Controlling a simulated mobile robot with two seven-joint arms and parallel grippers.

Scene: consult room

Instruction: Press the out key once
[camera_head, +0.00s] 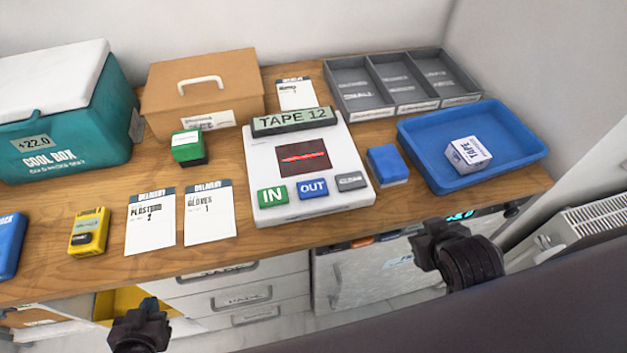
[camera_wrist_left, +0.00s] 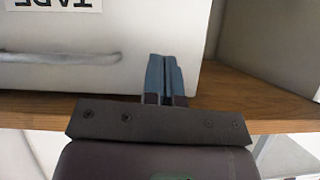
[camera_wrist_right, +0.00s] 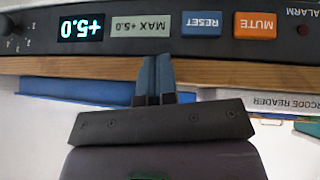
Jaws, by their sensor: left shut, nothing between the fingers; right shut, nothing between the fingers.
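The blue OUT key (camera_head: 312,188) sits between the green IN key (camera_head: 272,196) and a grey key (camera_head: 351,181) on the front of a white device (camera_head: 258,153). The display (camera_head: 292,121) on top of the device reads "TAPE 12". My left gripper (camera_head: 149,304) is shut and empty, low in front of the table; its closed fingers (camera_wrist_left: 165,72) face a drawer front in the left wrist view. My right gripper (camera_head: 424,232) is near the table's front edge, right of the device. Its fingers (camera_wrist_right: 153,76) are shut and empty. Neither gripper touches the device.
A blue box (camera_head: 383,164) stands close right of the device, with a blue tray (camera_head: 414,141) beyond. Delivery cards (camera_head: 209,222) lie to its left. A control panel (camera_wrist_right: 147,45) with RESET and MUTE buttons shows in the right wrist view. Drawers (camera_head: 240,297) are below the table.

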